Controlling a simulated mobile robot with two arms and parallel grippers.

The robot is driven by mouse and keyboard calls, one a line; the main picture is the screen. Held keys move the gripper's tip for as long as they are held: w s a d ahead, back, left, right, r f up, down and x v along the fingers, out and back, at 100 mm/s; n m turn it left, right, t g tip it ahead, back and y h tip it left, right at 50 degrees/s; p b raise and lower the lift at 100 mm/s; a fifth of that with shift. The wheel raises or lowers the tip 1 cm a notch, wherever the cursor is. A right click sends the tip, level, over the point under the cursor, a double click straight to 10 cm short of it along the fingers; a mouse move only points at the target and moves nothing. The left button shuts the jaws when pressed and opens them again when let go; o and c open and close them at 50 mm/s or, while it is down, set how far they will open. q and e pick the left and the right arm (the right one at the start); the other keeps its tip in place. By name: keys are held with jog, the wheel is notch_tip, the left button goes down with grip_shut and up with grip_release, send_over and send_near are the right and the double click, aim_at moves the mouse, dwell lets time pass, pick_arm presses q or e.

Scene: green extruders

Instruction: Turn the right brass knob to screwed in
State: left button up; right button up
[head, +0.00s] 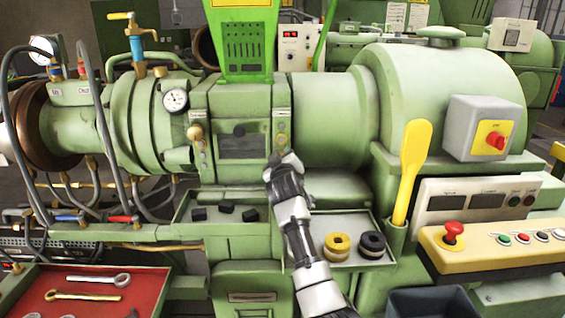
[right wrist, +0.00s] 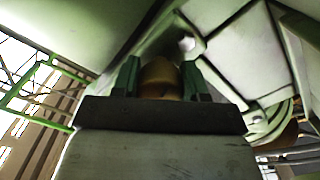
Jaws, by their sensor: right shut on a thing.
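The green extruder (head: 335,115) carries a dark-windowed panel (head: 242,140) at its middle. A left brass knob (head: 196,132) sticks out at the left side of this panel and is free. My right gripper (head: 283,160) is at the panel's right side, where it covers the right brass knob in the head view. In the right wrist view the right brass knob (right wrist: 160,76) shows as a rounded brass shape between the two fingers of my right gripper (right wrist: 161,80), which is shut on it. How far the knob is screwed in cannot be told. My left gripper is not in view.
A tray (head: 345,264) below holds a yellow ring and a black ring. A yellow paddle (head: 411,165) stands upright to the right. A red tray (head: 140,300) with wrenches is at the lower left. A yellow control box (head: 490,262) sits at the right.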

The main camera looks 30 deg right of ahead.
jog(key=shift+f+m, duration=0.1)
jog(key=shift+m, duration=0.6)
jog(key=o, duration=0.9)
jog(key=shift+o, duration=0.2)
jog(key=v, duration=1.1)
jog(key=shift+d, duration=0.1)
